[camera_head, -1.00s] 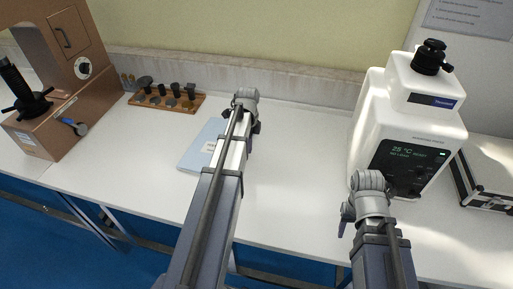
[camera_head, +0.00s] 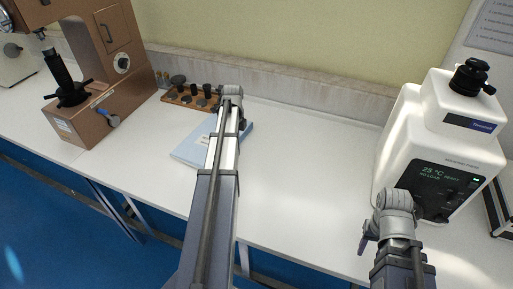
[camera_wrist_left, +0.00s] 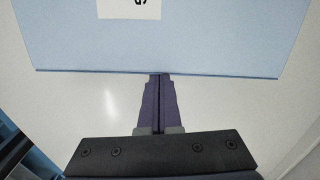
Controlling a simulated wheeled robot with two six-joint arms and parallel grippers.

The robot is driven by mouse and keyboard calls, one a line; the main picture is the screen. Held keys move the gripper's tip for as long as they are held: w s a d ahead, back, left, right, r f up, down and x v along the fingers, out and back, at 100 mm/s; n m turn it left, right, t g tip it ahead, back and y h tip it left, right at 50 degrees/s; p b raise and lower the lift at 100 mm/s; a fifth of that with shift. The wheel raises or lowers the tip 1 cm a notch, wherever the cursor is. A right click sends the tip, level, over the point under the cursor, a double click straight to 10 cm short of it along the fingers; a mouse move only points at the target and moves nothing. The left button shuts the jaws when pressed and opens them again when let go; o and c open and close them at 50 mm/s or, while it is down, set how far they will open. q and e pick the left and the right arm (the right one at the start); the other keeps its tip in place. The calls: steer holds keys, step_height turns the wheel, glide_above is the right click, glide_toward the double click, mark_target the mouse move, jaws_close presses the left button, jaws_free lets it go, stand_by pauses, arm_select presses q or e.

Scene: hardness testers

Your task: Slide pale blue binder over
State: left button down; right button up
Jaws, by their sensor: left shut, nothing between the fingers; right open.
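The pale blue binder (camera_head: 190,150) lies flat on the white bench, left of the middle, partly hidden behind my left arm in the head view. In the left wrist view the binder (camera_wrist_left: 215,40) fills the top, with a white label on its cover. My left gripper (camera_wrist_left: 159,77) is shut and empty; its fingertips are at the middle of the binder's straight edge and appear to touch it. In the head view my left arm hides those fingers. My right gripper (camera_head: 366,243) is open over the bench in front of the white tester, its fingers partly hidden.
A wooden rack (camera_head: 190,99) with dark pegs stands behind the binder. A brown tester (camera_head: 100,115) stands to the left. A white tester (camera_head: 440,150) with a lit display stands at the right. The bench (camera_head: 310,150) between the binder and white tester is clear.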

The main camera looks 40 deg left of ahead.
arm_select(q)
steer(key=s+a, duration=0.2)
steer(key=a, duration=0.6)
steer(key=s+a, duration=0.2)
steer(key=a, duration=0.6)
steer(key=s+a, duration=0.2)
steer(key=a, duration=0.6)
steer(key=shift+s+a, duration=0.2)
steer(key=shift+a, duration=0.15)
steer(key=shift+d, duration=0.1)
